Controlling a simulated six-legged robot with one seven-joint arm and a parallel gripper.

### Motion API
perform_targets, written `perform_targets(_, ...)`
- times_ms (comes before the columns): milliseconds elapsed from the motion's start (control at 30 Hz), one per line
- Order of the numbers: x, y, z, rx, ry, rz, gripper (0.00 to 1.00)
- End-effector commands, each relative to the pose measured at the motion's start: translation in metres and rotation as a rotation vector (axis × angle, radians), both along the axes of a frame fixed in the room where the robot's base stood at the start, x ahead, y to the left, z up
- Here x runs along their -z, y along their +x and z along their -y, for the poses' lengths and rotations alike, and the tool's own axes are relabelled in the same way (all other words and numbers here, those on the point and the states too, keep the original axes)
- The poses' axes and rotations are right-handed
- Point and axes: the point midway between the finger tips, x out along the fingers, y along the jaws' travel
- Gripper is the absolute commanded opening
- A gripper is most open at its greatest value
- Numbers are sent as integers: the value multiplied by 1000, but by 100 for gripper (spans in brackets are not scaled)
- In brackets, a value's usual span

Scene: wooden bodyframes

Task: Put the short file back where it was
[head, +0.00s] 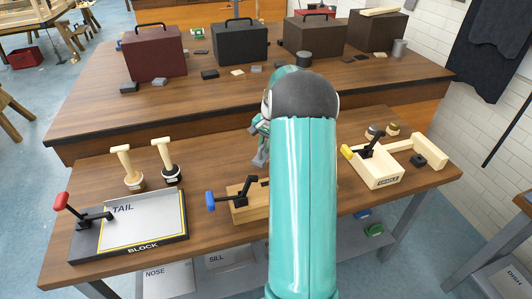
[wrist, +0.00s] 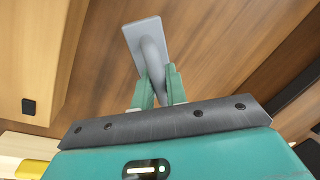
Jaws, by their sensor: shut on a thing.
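My gripper (wrist: 160,90) is shut on a grey tool (wrist: 146,45) with a flat rectangular end and a curved neck between the two green fingers. I take it to be the short file, though its full shape does not show. In the head view my gripper (head: 262,142) is partly hidden behind my teal arm, and the grey tool (head: 259,158) hangs below it, above the front bench. The tool looks clear of the bench top. No marked place for the file can be made out.
The front bench (head: 225,150) holds the TAIL block fixture (head: 145,218) with a red-handled clamp, two pale-handled tools (head: 130,168), a blue-handled clamp (head: 225,197) on a wooden block, and the CRADLE fixture (head: 376,172). Several cases (head: 240,42) stand on the rear bench.

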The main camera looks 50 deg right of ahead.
Motion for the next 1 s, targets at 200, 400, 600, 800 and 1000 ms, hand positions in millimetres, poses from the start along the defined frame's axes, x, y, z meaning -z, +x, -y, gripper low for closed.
perform_targets(200,17,8,14,0,0,2,0)
perform_targets(400,43,10,17,1,2,-1,0)
perform_targets(600,52,10,18,0,-2,2,0)
perform_targets(800,54,10,17,0,-1,1,0)
perform_targets(1000,55,10,17,0,0,0,36)
